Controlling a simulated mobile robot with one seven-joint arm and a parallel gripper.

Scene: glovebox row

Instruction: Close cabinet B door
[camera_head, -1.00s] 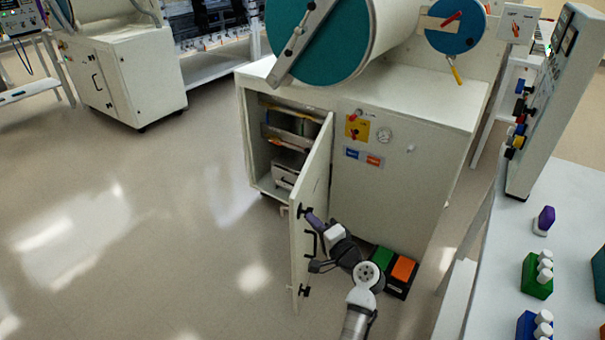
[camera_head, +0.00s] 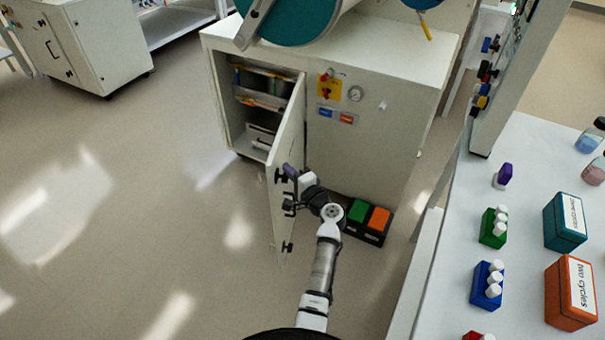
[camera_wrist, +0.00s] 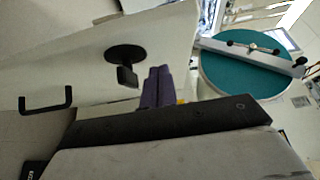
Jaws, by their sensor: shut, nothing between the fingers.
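The cabinet B door (camera_head: 287,165) stands open in the head view, swung out from the white cabinet (camera_head: 365,145). Its free edge points toward me. The door's outer face carries black latches and a black pull handle (camera_wrist: 46,101), which shows at left in the wrist view. My gripper (camera_head: 288,171) is beside the outer face near the free edge, close to the upper latch (camera_wrist: 125,60). Its purple fingers (camera_wrist: 158,88) are shut with nothing between them. I cannot tell whether they touch the door. My wrist body hides part of the door in the wrist view.
Open shelves (camera_head: 262,100) show inside the cabinet. A black box with green and orange pads (camera_head: 368,222) sits on the floor right of my arm. A white bench (camera_head: 455,250) with tube racks and boxes stands at right. Floor left of the door is clear.

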